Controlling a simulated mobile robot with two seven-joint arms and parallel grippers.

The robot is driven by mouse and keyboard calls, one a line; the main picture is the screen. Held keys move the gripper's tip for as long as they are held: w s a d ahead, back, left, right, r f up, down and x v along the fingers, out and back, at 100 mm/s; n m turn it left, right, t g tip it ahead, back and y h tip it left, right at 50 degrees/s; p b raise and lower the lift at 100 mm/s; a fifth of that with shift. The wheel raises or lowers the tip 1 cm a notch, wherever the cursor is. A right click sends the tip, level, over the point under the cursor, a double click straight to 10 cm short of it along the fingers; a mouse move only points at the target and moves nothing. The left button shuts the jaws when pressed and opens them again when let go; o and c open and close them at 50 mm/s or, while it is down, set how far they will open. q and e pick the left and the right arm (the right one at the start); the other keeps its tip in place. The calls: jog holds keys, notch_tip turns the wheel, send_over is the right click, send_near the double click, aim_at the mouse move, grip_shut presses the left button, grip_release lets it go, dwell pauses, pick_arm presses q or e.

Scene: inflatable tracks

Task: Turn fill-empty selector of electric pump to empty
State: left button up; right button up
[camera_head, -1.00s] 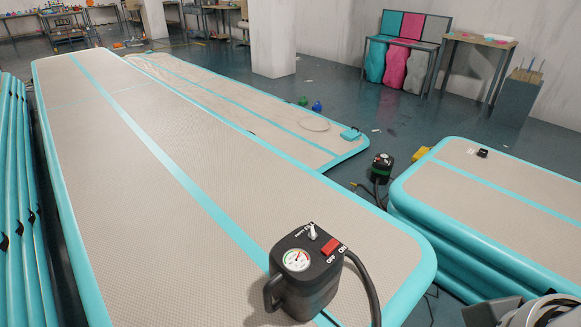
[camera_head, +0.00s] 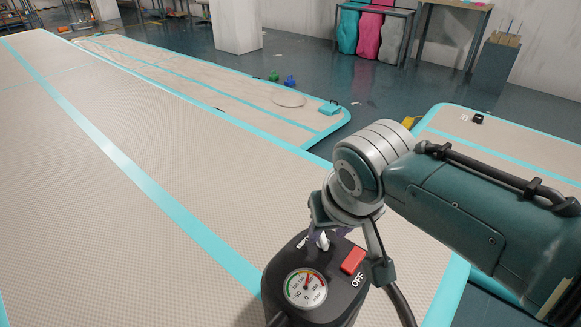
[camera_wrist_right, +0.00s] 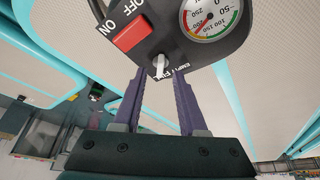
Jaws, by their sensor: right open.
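The black electric pump (camera_head: 318,290) stands on the large inflatable track at the bottom of the head view. Its top carries a round gauge (camera_head: 305,289), a red switch (camera_head: 353,260) near the OFF label, and the white fill-empty selector (camera_head: 322,241), partly hidden by my gripper. My right gripper (camera_head: 328,232) is over the pump's top at the selector. In the right wrist view, the open purple fingers (camera_wrist_right: 159,80) are either side of the white selector (camera_wrist_right: 160,65), which stands between their tips beside the EMPTY and FILL lettering. Contact cannot be told. My left gripper is not seen.
The large beige track (camera_head: 130,215) with teal edges surrounds the pump. A flatter track (camera_head: 215,85) lies behind it, and another track (camera_head: 530,140) is at the right. A dark hose (camera_head: 403,305) leaves the pump's right side.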

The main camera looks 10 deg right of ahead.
aim_at(323, 240)
jog(key=shift+b+x, duration=0.5)
jog(key=shift+x, duration=0.7)
jog(key=shift+w, duration=0.1)
grip_shut()
